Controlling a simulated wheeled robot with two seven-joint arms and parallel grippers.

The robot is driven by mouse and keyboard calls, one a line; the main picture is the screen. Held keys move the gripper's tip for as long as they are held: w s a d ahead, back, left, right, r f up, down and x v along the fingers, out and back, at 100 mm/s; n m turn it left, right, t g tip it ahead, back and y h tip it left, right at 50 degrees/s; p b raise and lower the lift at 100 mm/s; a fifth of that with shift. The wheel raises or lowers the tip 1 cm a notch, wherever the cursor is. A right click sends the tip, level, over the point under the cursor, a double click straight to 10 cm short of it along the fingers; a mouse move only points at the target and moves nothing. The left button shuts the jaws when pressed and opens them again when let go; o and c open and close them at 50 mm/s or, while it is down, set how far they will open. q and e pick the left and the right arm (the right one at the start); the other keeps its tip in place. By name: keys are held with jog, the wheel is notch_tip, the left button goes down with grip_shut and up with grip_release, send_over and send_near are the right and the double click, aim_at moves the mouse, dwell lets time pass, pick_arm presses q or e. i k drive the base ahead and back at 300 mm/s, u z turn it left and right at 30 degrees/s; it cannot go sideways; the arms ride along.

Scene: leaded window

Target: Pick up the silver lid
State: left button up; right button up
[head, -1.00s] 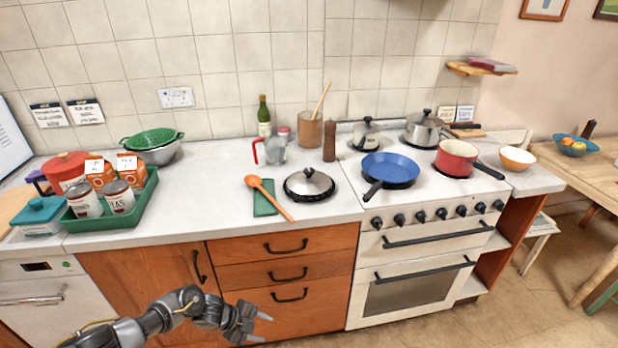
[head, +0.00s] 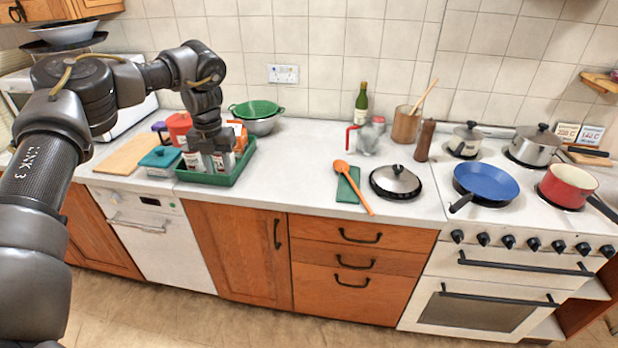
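The silver lid (head: 397,180) lies on the worktop with its black knob up and a black ring around its rim. It is just left of the cooker and right of the orange spoon. My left gripper (head: 210,158) points down at the green tray far to the left of the lid, in front of or among the cans there. I cannot tell whether its fingers are open or touch anything. My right gripper is out of view.
The green tray (head: 236,175) holds cans (head: 222,161) and cartons. An orange spoon (head: 352,185) lies on a green cloth (head: 346,190) beside the lid. A blue pan (head: 487,182) and a red pot (head: 568,184) stand on the cooker. The worktop between tray and cloth is clear.

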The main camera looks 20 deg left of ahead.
aim_at(396, 179)
jog(key=z, duration=4.15)
jog(key=k, duration=2.15)
jog(key=u, duration=1.45)
